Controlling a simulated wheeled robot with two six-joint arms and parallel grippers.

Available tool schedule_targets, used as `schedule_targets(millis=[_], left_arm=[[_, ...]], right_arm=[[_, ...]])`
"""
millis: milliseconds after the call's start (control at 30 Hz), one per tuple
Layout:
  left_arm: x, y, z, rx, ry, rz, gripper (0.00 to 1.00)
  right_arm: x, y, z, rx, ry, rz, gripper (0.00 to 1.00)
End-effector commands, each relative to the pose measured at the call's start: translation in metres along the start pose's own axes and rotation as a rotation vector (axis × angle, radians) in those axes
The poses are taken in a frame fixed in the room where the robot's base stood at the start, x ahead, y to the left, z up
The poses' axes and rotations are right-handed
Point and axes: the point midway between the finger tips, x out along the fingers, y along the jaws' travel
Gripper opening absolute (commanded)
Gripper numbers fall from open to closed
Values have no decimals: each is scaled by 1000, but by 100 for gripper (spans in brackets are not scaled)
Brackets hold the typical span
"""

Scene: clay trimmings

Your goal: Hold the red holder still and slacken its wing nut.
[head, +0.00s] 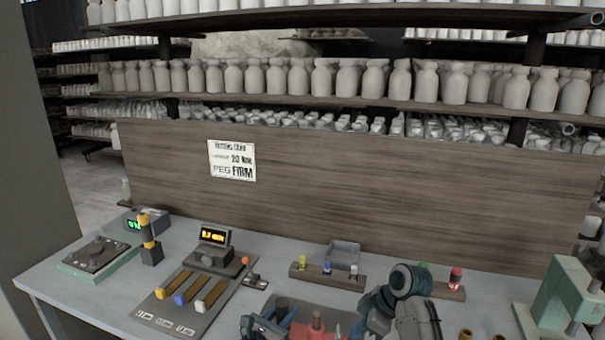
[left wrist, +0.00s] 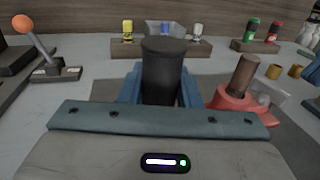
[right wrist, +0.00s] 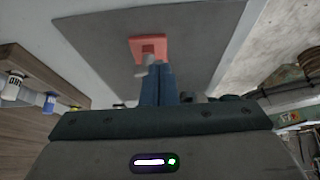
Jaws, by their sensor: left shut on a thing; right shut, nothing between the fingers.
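The red holder (head: 302,329) stands at the bottom of the head view with a brownish peg upright in it. In the left wrist view the red holder (left wrist: 228,98) is right of my fingers, with a small grey part, seemingly the wing nut (left wrist: 262,100), on its right. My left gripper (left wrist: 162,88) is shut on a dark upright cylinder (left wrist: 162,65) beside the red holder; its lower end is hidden. My right gripper (right wrist: 160,75) is shut and empty, its tips close to the grey part (right wrist: 141,71) by the red holder (right wrist: 149,47); contact is unclear.
A rack (head: 312,278) with small bottles stands behind. Left are a lever panel (head: 175,312), a display (head: 213,237) and a green-based device (head: 97,255). A pale green press (head: 560,295) stands right, with brass pieces (head: 466,334) near it.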

Motion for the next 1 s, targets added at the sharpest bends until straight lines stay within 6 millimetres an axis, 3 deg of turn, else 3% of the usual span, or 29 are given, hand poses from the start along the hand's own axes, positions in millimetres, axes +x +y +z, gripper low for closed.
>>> schedule_targets(millis=[300,1000], left_arm=[[0,0,0,0,0,0,0],[0,0,0,0,0,0,0]], right_arm=[[20,0,11,0,-1,1,0],[23,2,10,0,-1,1,0]])
